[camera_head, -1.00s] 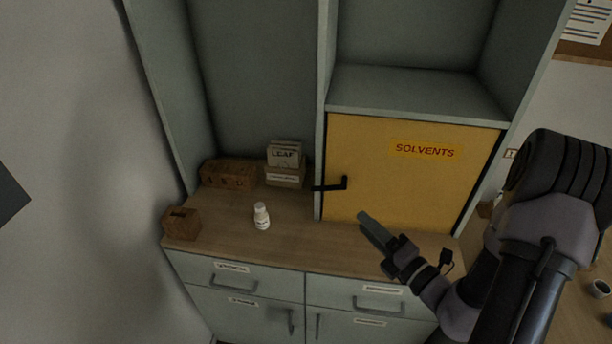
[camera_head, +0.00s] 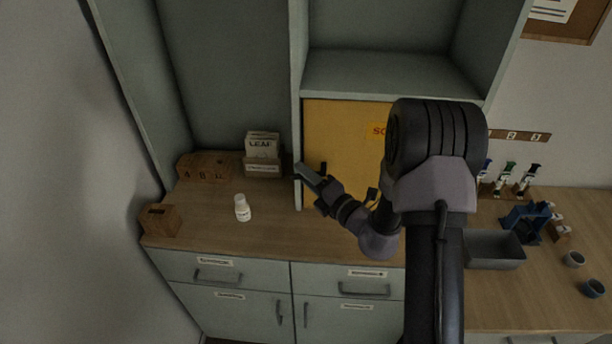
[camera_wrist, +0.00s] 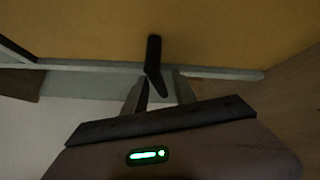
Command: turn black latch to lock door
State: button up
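The yellow solvents door (camera_head: 345,140) is closed in the cabinet, partly behind my arm. Its black latch (camera_head: 323,168) is on the left edge of the door; my gripper hides most of its lever. My gripper (camera_head: 305,174) is at the latch, in front of the door's left edge. In the wrist view the black latch (camera_wrist: 153,52) stands against the yellow door (camera_wrist: 85,30) and reaches down between the fingers of my gripper (camera_wrist: 158,80). The fingers look apart; I cannot tell if they touch the latch.
A white bottle (camera_head: 242,208), a brown box (camera_head: 160,220) and a card holder (camera_head: 262,155) stand on the counter (camera_head: 210,235) to the left. A grey tray (camera_head: 495,252) and a blue rack (camera_head: 527,220) are on the right table. The cabinet post (camera_head: 297,80) is close beside my gripper.

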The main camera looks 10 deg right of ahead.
grip_shut()
dwell(1.2)
